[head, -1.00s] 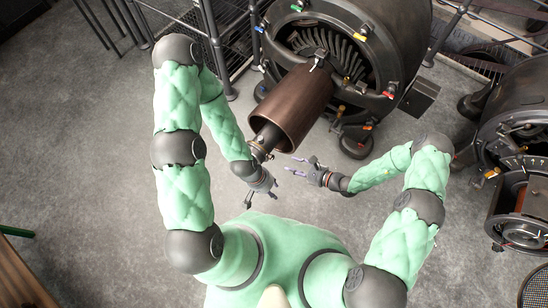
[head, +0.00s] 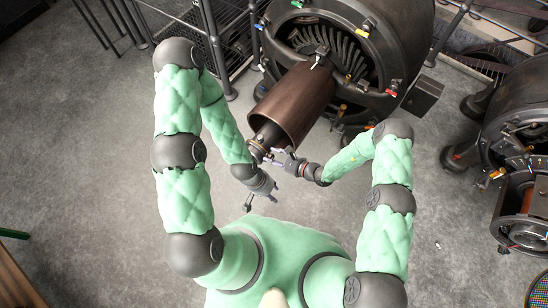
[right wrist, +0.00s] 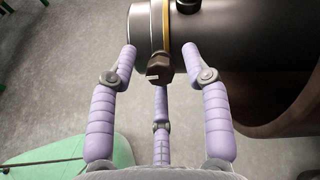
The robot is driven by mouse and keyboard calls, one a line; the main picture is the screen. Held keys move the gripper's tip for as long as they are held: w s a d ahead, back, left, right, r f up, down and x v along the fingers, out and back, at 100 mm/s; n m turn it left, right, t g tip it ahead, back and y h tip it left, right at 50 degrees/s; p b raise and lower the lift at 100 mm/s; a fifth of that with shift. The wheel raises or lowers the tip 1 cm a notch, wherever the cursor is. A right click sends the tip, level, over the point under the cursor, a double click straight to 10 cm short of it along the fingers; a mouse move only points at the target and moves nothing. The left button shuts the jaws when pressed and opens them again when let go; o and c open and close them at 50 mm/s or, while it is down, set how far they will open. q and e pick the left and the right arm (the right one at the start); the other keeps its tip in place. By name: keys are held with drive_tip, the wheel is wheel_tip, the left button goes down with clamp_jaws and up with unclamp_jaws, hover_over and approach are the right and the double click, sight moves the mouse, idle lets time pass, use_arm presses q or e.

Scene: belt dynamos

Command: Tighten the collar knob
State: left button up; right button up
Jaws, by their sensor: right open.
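The collar knob (right wrist: 160,68) is a brown hexagonal knob with a pale mark, on a collar with a brass-coloured band (right wrist: 160,25) around a dark shaft (right wrist: 225,30). In the right wrist view it sits between the tips of my right gripper (right wrist: 160,62), whose lilac fingers are open, with gaps on both sides. A third finger stands below it. In the head view my right gripper (head: 275,157) is at the shaft's near end (head: 262,146); the knob is too small to make out there. My left gripper (head: 260,197) is lower, its fingers spread and empty.
The shaft leads into a copper-brown cylinder (head: 300,98) on a big dark dynamo (head: 400,50) with coloured tags. Another dynamo (head: 515,130) stands at the right. Black racks (head: 228,40) stand behind on the left.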

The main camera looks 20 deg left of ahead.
clamp_jaws()
